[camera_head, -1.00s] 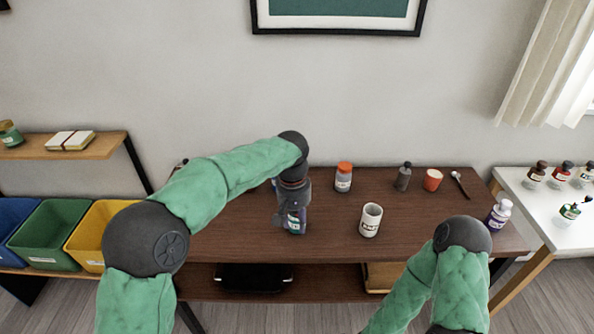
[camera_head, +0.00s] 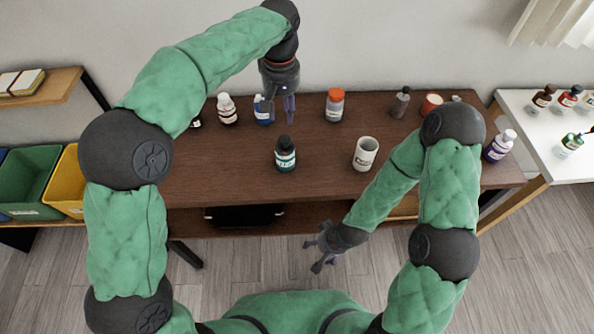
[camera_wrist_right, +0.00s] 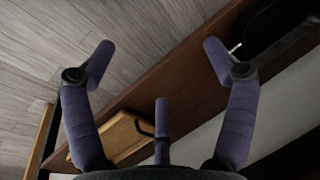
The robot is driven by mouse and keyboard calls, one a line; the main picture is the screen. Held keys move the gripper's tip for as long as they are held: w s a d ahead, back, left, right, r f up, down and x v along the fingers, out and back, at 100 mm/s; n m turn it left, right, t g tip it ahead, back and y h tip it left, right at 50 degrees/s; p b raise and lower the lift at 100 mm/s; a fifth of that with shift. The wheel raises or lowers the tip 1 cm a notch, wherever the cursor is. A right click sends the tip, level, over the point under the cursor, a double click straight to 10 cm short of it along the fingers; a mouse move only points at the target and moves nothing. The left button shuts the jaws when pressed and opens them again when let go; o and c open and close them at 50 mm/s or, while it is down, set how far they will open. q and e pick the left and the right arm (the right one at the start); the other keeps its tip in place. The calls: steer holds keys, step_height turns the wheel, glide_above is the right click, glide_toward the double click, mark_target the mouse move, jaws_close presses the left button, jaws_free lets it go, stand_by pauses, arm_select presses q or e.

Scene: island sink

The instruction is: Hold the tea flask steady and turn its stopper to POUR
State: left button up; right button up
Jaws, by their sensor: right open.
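A dark bottle with a teal-and-white label and black top (camera_head: 286,155), which looks like the tea flask, stands upright on the brown table near its front middle. Its stopper marking is too small to read. My left gripper (camera_head: 288,114) hangs fingers-down behind and above this bottle, apart from it; whether its fingers are open or shut is unclear. My right gripper (camera_head: 318,252) is low in front of the table, open and empty. Its spread fingers also show in the right wrist view (camera_wrist_right: 160,75), with nothing between them.
The table's front left is clear.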

steer(key=w+a+r+n+t, duration=0.1)
steer(key=w+r+t, duration=0.1)
steer(key=r, duration=0.4)
steer(key=w+a+r+n+t+h, duration=0.1)
steer(key=w+a+r+t, duration=0.1)
steer(key=r, duration=0.5)
steer(key=w+a+r+n+t, duration=0.1)
steer(key=w+r+t, duration=0.2)
steer(key=r, duration=0.3)
steer(key=shift+a+r+n+t, duration=0.15)
steer(key=shift+a+n+t, duration=0.2)
steer(key=shift+t, duration=0.15)
steer(key=m+t, duration=0.1)
steer(key=t, duration=0.3)
glide_toward(291, 160)
steer(key=shift+r, duration=0.15)
steer(key=x, duration=1)
steer(key=shift+w+f, duration=0.25)
steer(key=shift+w, duration=0.05)
steer(key=c, duration=1)
steer(key=o, duration=0.4)
steer(key=c, duration=0.4)
